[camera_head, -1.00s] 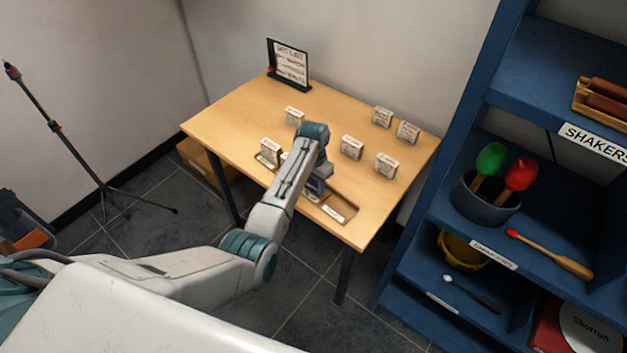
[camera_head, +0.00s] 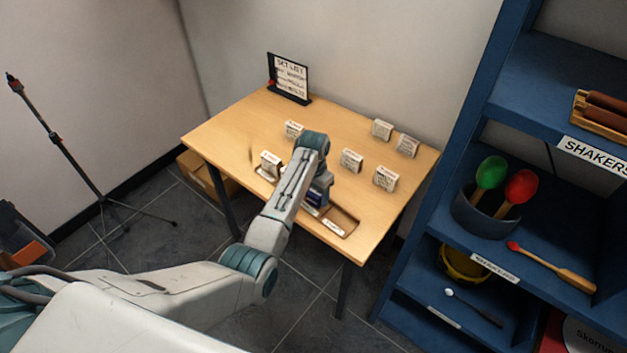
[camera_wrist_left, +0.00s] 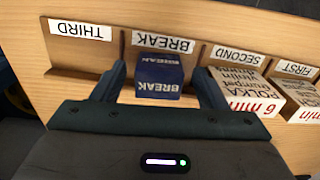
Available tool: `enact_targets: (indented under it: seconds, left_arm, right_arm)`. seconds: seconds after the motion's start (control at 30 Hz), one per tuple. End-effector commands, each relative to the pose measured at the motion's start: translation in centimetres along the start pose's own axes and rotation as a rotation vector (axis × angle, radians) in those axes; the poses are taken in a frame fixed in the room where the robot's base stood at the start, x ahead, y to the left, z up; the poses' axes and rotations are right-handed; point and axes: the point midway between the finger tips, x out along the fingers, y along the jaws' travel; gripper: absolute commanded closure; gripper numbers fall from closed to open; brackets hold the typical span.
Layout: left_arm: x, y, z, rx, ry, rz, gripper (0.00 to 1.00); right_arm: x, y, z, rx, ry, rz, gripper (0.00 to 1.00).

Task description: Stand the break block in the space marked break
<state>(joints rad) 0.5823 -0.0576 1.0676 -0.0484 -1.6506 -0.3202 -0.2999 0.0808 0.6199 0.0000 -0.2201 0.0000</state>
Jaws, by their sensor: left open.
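The break block (camera_wrist_left: 158,80) is dark blue with white BREAK lettering. In the left wrist view it is upright in the space behind the label reading BREAK (camera_wrist_left: 163,42). My left gripper (camera_wrist_left: 161,92) is open, with one finger on each side of the block and a visible gap at the sides. In the head view my left gripper (camera_head: 318,188) is over the tray (camera_head: 351,218), and the blue block (camera_head: 314,198) shows partly behind it. The block's lower edge is partly hidden. My right gripper is not in view.
White blocks stand in the spaces marked SECOND (camera_wrist_left: 237,88) and FIRST (camera_wrist_left: 298,92); the space marked THIRD (camera_wrist_left: 75,75) looks empty. Several white blocks, such as one (camera_head: 351,160), stand on the table (camera_head: 230,130). A set list sign (camera_head: 290,78) is behind. Blue shelves (camera_head: 455,185) are at right.

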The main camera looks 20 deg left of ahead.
Motion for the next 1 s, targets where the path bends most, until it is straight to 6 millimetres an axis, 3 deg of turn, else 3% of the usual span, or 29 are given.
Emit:
enact_targets:
  seconds: [0.3, 0.5, 1.0]
  left_arm:
    - [-6.7, 0.0, -0.1, 0.000, 0.005, -0.002, 0.33]
    - [-9.5, 0.0, -0.1, 0.000, 0.003, -0.001, 0.33]
    - [-10.4, 0.0, 0.0, 0.000, 0.000, 0.000, 0.33]
  right_arm:
    - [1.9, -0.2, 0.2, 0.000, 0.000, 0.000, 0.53]
    - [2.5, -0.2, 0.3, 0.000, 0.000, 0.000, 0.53]
    - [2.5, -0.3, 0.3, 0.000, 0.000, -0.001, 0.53]
